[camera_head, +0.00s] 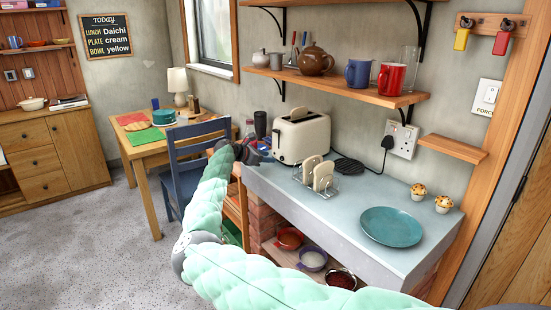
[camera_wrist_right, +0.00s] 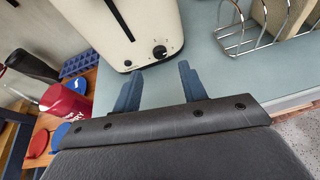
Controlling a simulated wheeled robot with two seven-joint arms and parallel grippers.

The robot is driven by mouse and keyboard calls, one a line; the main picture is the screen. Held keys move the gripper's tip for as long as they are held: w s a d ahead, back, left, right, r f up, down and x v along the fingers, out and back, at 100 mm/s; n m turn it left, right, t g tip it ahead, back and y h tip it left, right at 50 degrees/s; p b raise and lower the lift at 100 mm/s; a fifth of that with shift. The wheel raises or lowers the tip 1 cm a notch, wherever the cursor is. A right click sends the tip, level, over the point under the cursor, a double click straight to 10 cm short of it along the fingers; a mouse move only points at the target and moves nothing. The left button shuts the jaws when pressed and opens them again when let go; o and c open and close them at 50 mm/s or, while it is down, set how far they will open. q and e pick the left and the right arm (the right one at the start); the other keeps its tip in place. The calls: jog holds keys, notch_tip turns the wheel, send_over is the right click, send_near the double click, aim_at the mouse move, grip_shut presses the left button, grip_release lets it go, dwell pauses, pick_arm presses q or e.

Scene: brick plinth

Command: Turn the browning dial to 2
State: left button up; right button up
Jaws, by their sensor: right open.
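The cream toaster (camera_head: 302,137) stands on the pale blue-grey counter top, near its far left end. In the right wrist view the toaster (camera_wrist_right: 135,30) shows its front, with a dark lever slot and the round black browning dial (camera_wrist_right: 160,52) low on it. Small marks surround the dial, but its setting is too small to read. My right gripper (camera_wrist_right: 158,82) is open and empty, its blue fingers pointing at the toaster front, apart from the dial. In the head view my right gripper (camera_head: 256,154) is beside the toaster, partly hidden by my arm. My left gripper is not in view.
A toast rack (camera_head: 317,178) with bread slices stands right of the toaster. A teal plate (camera_head: 391,226) and two muffins (camera_head: 430,197) are further right. A wall shelf (camera_head: 340,85) hangs above.

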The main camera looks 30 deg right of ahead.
aim_at(281, 159)
jog(key=p+x, duration=0.1)
jog(key=x, duration=0.3)
jog(key=shift+d, duration=0.1)
jog(key=shift+d+f, duration=0.2)
jog(key=shift+d, duration=0.25)
jog(key=shift+d+f, duration=0.15)
jog(key=shift+d, duration=0.05)
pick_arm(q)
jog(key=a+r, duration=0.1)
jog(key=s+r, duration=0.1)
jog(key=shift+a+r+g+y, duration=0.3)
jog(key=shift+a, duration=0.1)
pick_arm(e)
grip_shut()
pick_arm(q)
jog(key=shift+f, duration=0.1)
